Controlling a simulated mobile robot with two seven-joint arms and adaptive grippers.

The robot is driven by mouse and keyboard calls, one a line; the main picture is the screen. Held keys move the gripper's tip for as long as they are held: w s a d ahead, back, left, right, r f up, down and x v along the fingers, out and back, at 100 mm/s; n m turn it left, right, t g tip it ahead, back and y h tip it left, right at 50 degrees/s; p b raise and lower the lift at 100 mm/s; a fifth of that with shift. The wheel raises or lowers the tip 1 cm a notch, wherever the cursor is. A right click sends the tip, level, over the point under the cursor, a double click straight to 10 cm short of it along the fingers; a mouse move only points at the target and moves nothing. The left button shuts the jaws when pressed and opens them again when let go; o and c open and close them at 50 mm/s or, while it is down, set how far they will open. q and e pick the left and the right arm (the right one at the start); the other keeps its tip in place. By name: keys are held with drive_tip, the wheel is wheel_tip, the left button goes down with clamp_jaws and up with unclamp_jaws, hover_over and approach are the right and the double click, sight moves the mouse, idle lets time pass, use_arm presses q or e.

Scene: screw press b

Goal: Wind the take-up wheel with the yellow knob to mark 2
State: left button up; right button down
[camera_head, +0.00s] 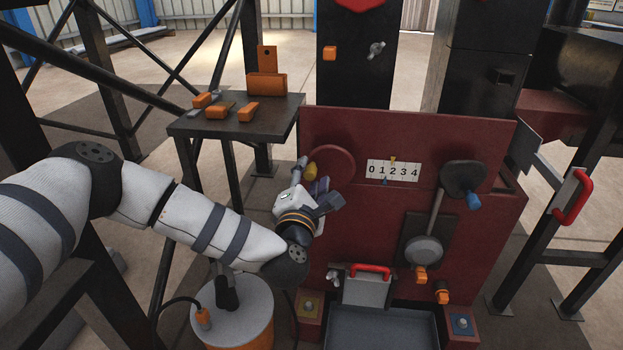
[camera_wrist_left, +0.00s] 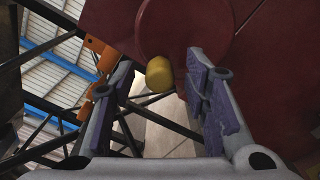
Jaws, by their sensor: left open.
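The take-up wheel (camera_head: 335,163) is a dark red disc on the left of the red press front. Its yellow knob (camera_head: 311,170) sits at the wheel's left side. My left gripper (camera_head: 312,180) is at the knob, partly hiding it in the head view. In the left wrist view the yellow knob (camera_wrist_left: 159,74) shows between and beyond the two open fingers (camera_wrist_left: 160,100), apart from both pads. The wheel (camera_wrist_left: 185,30) is behind it. The scale (camera_head: 392,171) reads 0 to 4, with a yellow pointer (camera_head: 392,159) above about mark 2 and a blue pointer (camera_head: 385,181) below, between 1 and 2.
A dark crank with a blue knob (camera_head: 474,200) is right of the scale. A red-handled drawer (camera_head: 368,290) is below. A dark side table (camera_head: 237,126) with orange blocks stands left of the press. An orange drum (camera_head: 235,310) stands under my left arm.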

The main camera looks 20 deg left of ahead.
use_arm(q)
drive_tip(key=shift+w+a, duration=0.15)
drive_tip(key=shift+w, duration=0.3)
clamp_jaws()
drive_tip(key=shift+r, duration=0.1)
